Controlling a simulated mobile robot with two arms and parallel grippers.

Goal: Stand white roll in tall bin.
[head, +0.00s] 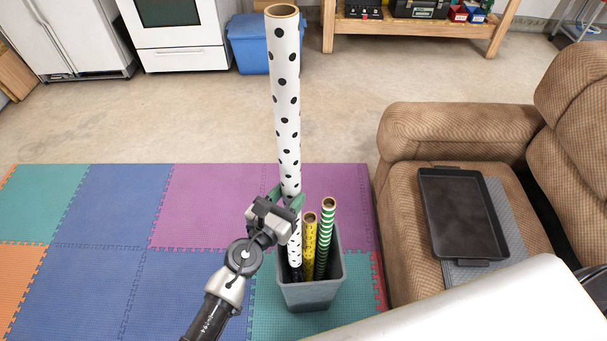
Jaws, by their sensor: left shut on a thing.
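The white roll (286,95) with black dots stands close to upright and rises well above the tall grey bin (310,294). My left gripper (286,198) is shut around its lower part. Below the fingers the roll runs down at the left side of the bin's opening. Its bottom end is not clearly visible, so I cannot tell if it rests on the bin's floor. A yellow roll (309,240) and a green-and-white striped roll (325,240) stand in the bin to its right. My right gripper is not in view.
The bin stands on coloured foam tiles (180,280). A brown recliner (450,130) is to the right, with a dark tray (462,215) on its seat. A blue tub (250,45), a white oven (180,30) and a wooden bench (420,27) are at the back.

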